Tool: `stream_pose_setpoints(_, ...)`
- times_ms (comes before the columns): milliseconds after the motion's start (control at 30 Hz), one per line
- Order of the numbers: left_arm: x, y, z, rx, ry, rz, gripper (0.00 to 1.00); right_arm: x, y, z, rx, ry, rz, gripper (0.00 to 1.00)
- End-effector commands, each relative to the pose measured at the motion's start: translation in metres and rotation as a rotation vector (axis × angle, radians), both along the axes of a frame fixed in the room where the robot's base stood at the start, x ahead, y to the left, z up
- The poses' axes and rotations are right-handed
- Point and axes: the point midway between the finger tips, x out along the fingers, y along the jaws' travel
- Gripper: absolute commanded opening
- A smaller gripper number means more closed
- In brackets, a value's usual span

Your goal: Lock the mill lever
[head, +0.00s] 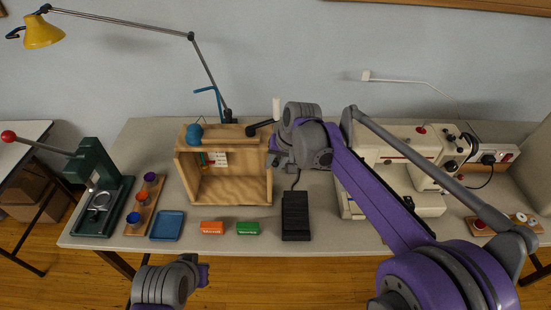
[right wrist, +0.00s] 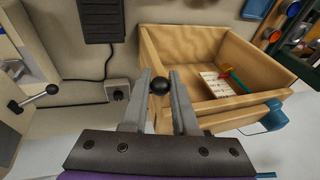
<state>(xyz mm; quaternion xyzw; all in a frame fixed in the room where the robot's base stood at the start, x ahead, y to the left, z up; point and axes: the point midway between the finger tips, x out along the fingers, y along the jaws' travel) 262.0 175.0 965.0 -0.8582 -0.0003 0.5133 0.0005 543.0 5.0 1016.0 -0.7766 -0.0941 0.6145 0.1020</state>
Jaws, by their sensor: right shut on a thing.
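My right gripper (head: 274,150) is at the right side of the wooden box (head: 223,202), beside its upper edge. In the right wrist view my two right fingers (right wrist: 161,90) are closed on a small black ball knob (right wrist: 160,86), which I take for the mill lever's end. The lever's shaft is hidden by the fingers, so I cannot tell its angle or whether it is locked.
A sewing machine (head: 400,150) stands to the right. A green press (head: 92,165) and blue tray (head: 167,226) are at left.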

Motion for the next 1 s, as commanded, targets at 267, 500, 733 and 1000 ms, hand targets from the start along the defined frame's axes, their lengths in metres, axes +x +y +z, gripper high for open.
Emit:
stream_pose_setpoints(267,0.0013,0.0,0.0041,0.0,-0.004,0.0,0.0,0.0074,-0.0016,0.0024,-0.002,0.07,-0.004,0.0)
stream_pose_setpoints(500,0.0019,0.0,0.0052,0.0,-0.004,0.0,0.0,0.0074,-0.0016,0.0038,-0.002,0.084,-0.003,0.0)
stream_pose_setpoints(733,0.0019,0.0,0.0055,0.0,-0.005,0.0,0.0,0.0074,-0.0017,0.0046,-0.002,0.084,-0.004,0.0)
stream_pose_setpoints(1000,0.0019,0.0,0.0053,0.0,-0.005,0.0,0.0,0.0076,-0.0018,0.0039,-0.003,0.083,-0.003,0.56)
